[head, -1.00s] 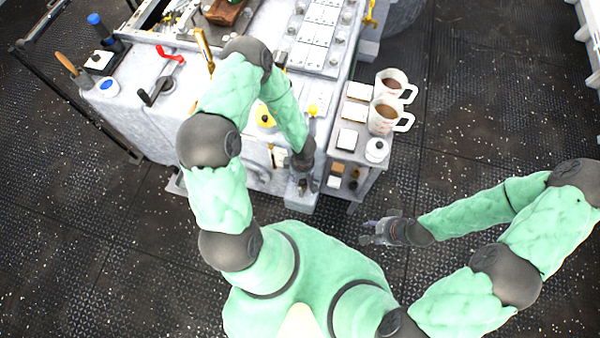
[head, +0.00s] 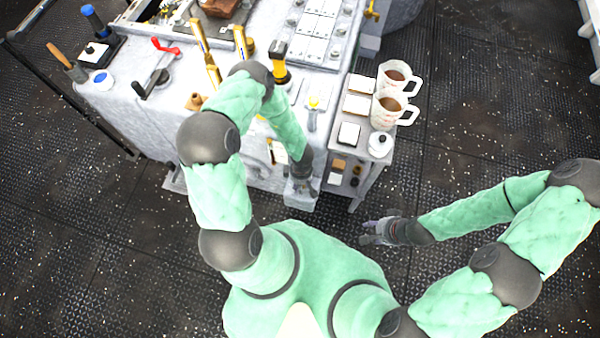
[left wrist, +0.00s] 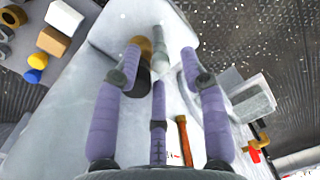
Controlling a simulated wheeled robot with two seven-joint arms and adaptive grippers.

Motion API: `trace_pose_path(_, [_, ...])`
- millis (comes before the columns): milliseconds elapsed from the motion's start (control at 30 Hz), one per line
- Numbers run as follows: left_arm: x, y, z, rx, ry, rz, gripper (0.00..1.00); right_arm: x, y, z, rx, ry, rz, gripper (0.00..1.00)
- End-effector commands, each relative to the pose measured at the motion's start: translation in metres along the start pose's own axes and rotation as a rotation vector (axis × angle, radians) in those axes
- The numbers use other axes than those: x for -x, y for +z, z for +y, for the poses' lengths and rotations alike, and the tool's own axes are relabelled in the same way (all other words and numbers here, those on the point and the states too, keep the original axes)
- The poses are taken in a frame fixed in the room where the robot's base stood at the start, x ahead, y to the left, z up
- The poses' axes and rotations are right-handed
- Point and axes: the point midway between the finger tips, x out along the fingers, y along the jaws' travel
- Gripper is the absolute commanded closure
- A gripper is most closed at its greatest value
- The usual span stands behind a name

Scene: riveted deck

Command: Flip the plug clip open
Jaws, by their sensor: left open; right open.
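My left gripper (head: 303,187) is open, low at the front face of the grey machine cabinet (head: 240,155). In the left wrist view its fingers (left wrist: 160,68) spread around a brown-and-dark round fitting (left wrist: 137,62) and a pale grey cylinder (left wrist: 161,45). An orange-brown bar (left wrist: 184,140) lies beside the fingers, with grey blocks (left wrist: 250,96) to the right. I cannot tell which of these parts is the plug clip, or whether any finger touches one. My right gripper (head: 375,233) is open and empty above the floor.
A side cart (head: 365,150) right of the cabinet carries two mugs (head: 391,110) and a white round pot (head: 380,145). The dark floor (head: 480,120) at right is clear.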

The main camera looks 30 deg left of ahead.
Motion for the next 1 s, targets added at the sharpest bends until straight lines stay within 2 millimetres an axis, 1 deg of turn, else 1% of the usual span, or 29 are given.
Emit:
trace_pose_path(100, [-0.0037,0.0001,-0.0002,0.0,0.0,0.0,0.57,-0.0013,-0.0002,0.0005,0.0,0.0,0.0,0.57])
trace_pose_path(333, [-0.0033,0.0001,-0.0002,-0.001,0.0,0.0,0.57,-0.0009,-0.0002,0.0003,0.0,0.0,0.0,0.57])
trace_pose_path(367, [-0.0033,0.0001,-0.0002,-0.001,0.0,0.0,0.66,-0.0009,-0.0002,0.0003,0.0,0.0,0.0,0.57])
trace_pose_path(400, [-0.0033,0.0001,-0.0002,-0.001,0.0,0.0,0.77,-0.0009,-0.0002,0.0003,0.0,0.0,0.0,0.57])
trace_pose_path(467, [-0.0033,0.0001,-0.0002,-0.001,0.0,0.0,0.94,-0.0009,-0.0002,0.0003,0.0,0.0,0.0,0.57])
trace_pose_path(500, [-0.0032,0.0002,-0.0002,-0.001,0.0,0.0,1.0,-0.0009,-0.0002,0.0004,0.0,0.0,0.0,0.57])
trace_pose_path(800, [-0.0031,0.0003,-0.0004,0.011,0.0,-0.002,1.0,-0.0002,-0.0002,0.0001,0.0,0.0,0.0,0.57])
trace_pose_path(1000, [-0.0026,0.0,-0.0008,0.086,-0.001,-0.006,1.0,0.0035,0.0,-0.0012,0.0,0.0,0.0,0.57])
